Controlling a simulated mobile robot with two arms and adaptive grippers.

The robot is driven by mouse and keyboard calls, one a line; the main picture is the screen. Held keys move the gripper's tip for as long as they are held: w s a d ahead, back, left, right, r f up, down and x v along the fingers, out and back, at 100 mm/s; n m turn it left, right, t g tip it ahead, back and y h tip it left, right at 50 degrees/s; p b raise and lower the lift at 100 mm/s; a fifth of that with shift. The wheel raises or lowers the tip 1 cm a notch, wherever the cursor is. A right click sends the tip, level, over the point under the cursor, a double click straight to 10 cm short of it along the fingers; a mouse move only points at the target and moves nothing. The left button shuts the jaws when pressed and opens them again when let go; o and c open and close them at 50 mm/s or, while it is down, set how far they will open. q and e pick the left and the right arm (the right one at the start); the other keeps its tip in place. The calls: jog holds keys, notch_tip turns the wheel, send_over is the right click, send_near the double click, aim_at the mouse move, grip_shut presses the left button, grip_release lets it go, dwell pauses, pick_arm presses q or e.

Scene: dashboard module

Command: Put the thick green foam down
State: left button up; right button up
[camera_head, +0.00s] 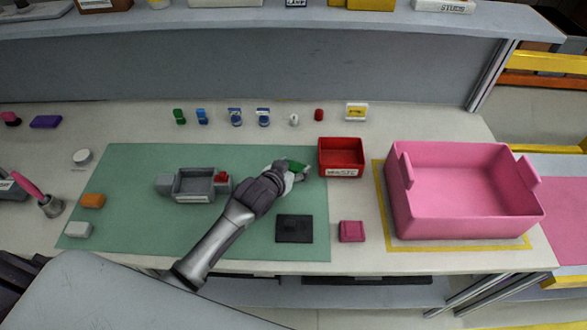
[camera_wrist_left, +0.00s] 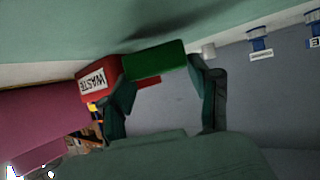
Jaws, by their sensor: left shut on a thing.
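My left gripper (camera_head: 298,172) is over the right part of the green mat, just left of the red bin. It is shut on the green foam (camera_head: 296,165), of which only a small part shows past the gripper in the head view. In the left wrist view the green foam (camera_wrist_left: 155,60) is a dark green block between the two fingertips of my left gripper (camera_wrist_left: 163,82). The mat surface shows close beyond it; I cannot tell whether the foam touches the mat. My right gripper is not in view.
The red bin marked WASTE (camera_head: 341,171) stands right beside the gripper. A grey module (camera_head: 194,186) and a dark square plate (camera_head: 294,229) lie on the mat (camera_head: 130,165). A pink crate (camera_head: 450,222) stands at the right. Several small items line the back.

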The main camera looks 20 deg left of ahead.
pick_arm(q)
jog(key=shift+f, duration=0.75)
jog(key=shift+f, duration=0.2)
jog(key=o, duration=0.9)
jog(key=shift+r, duration=0.15)
jog(key=shift+s+r, duration=0.1)
jog(key=v, duration=1.1)
jog(key=shift+s+a+r+b, duration=0.1)
jog(key=shift+s+r+b, duration=0.15)
jog(key=shift+s+b, duration=0.05)
